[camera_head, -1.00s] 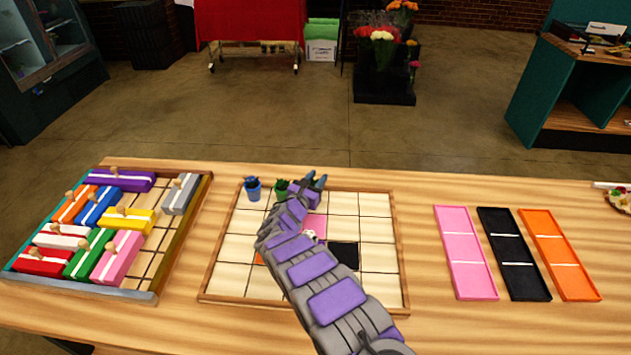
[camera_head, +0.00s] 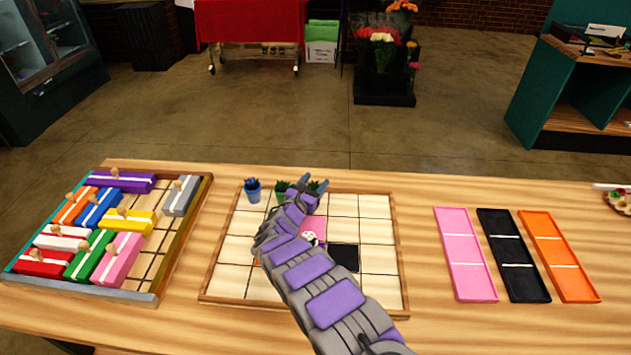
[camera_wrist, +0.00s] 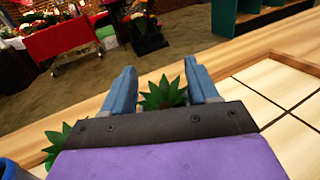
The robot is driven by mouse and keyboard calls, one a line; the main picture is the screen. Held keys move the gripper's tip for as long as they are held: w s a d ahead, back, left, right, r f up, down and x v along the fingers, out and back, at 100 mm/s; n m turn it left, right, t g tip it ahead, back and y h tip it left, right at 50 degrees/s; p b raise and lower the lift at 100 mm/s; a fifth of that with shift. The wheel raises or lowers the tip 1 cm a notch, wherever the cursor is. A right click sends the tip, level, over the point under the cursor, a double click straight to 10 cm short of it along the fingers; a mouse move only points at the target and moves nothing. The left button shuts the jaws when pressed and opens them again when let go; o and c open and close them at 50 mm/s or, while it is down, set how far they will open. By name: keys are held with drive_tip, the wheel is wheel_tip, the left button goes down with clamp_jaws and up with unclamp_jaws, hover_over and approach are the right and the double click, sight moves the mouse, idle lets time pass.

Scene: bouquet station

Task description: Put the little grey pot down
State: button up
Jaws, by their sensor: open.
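My gripper (camera_head: 313,184) is over the back row of the gridded board (camera_head: 375,205), its two blue fingers apart. In the wrist view, the fingers of my gripper (camera_wrist: 163,78) stand on either side of a spiky green plant (camera_wrist: 163,94), with gaps visible beside the leaves. The plant's pot is hidden behind my gripper, so I cannot see its grey colour or its base. A little of this plant's green also shows in the head view (camera_head: 313,186).
A blue pot (camera_head: 252,191) and a green pot (camera_head: 282,193) stand to the left along the board's back row. A tray of coloured blocks (camera_head: 190,235) lies left. Pink (camera_head: 465,252), black (camera_head: 514,252) and orange (camera_head: 558,254) trays lie right. The board's right cells are clear.

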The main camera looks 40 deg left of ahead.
drive_tip(key=s, duration=0.3)
drive_tip(key=s+d+p, duration=0.1)
drive_tip(key=s, duration=0.6)
drive_tip(key=shift+d+r+p, duration=0.1)
drive_tip(key=shift+d+p, duration=0.2)
drive_tip(key=shift+p, duration=0.1)
drive_tip(key=shift+s+d, duration=0.1)
drive_tip(key=shift+s, duration=0.25)
drive_tip(key=shift+s, duration=0.1)
